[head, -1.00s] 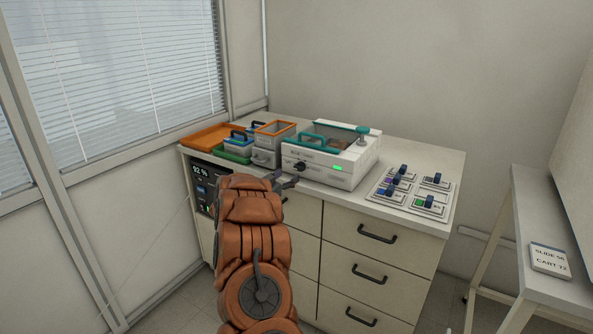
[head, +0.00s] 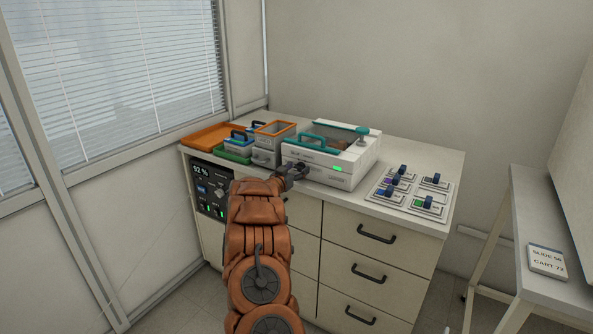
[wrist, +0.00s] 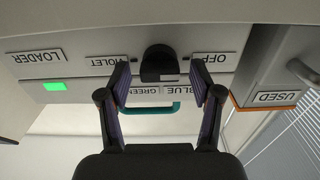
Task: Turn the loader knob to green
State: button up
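The white loader box (head: 349,173) stands on the cabinet top, with a lit green lamp (head: 337,169) on its front. In the wrist view, turned upside down, the dark loader knob (wrist: 159,64) sits among labels reading OFF, VIOLET, GREEN and BLUE. The LOADER label (wrist: 36,58) and the lamp (wrist: 55,87) are at left. My gripper (wrist: 161,72) is open, one finger on each side of the knob, with gaps visible. Which label the knob points to is unclear. In the head view my gripper (head: 297,172) is at the box's front and largely covers the knob.
An orange-rimmed bin (head: 274,129) labelled USED in the wrist view (wrist: 276,97) stands beside the loader. An orange tray (head: 207,136) and blue-handled cartridges are further left. Several switch plates (head: 433,181) lie right on the cabinet top. A side table (head: 530,220) holds a note card (head: 547,261).

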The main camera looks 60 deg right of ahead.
jog(key=c, duration=1.1)
